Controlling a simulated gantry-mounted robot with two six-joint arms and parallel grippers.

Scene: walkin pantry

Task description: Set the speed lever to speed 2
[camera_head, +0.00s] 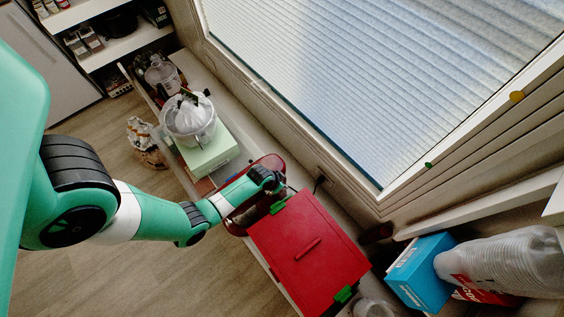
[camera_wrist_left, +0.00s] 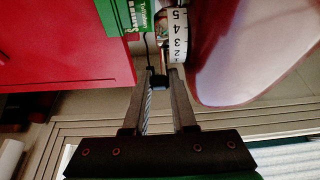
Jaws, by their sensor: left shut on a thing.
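The speed lever is a small black knob (camera_wrist_left: 159,81) in the left wrist view, between the two fingertips of my left gripper (camera_wrist_left: 160,74). The gripper is shut on it. Just beyond it is a white curved speed scale (camera_wrist_left: 178,36) with the numbers 5, 4, 3 and 2 visible; 2 is nearest the knob. I cannot tell exactly which mark the lever points at. The glossy red appliance body (camera_wrist_left: 235,50) is to the right. In the head view my left gripper (camera_head: 274,184) reaches the red appliance (camera_head: 236,226), and its fingertips and the lever are hard to see.
A red box with green clips (camera_head: 318,240) is close beside the appliance. A clear-bowled appliance on a pale green box (camera_head: 207,152) stands behind. A blue box (camera_head: 418,272) and a large clear bottle (camera_head: 510,258) are at right. A window wall borders the counter.

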